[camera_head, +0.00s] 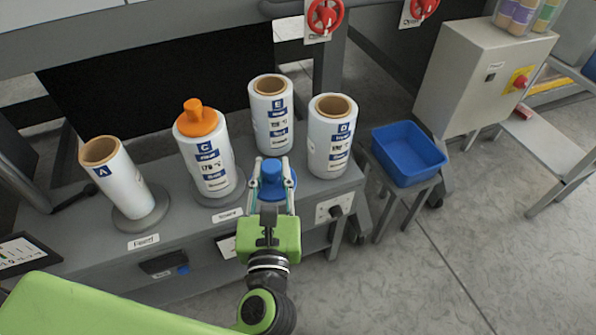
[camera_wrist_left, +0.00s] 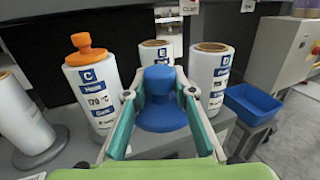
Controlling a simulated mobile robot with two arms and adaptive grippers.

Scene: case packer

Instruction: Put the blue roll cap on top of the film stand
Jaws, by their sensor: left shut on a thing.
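The blue roll cap (camera_head: 272,172) has a wide round base and a narrower knob on top. My left gripper (camera_head: 272,163) is shut on it, with one finger on each side of the knob; it also shows in the left wrist view (camera_wrist_left: 160,92). The cap looks upright, in front of white roll E (camera_head: 271,115). I cannot tell whether its base touches anything. The grey film stand (camera_head: 200,262) carries several white film rolls. Roll C (camera_head: 208,163) wears an orange cap (camera_head: 197,122). My right gripper is not in view.
Roll D (camera_head: 331,138) stands right of roll E, and roll A (camera_head: 118,181) leans at the left on a round grey base (camera_head: 143,218). A blue bin (camera_head: 408,153) sits on a small stool at the right. A grey control box (camera_head: 482,75) stands behind it.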

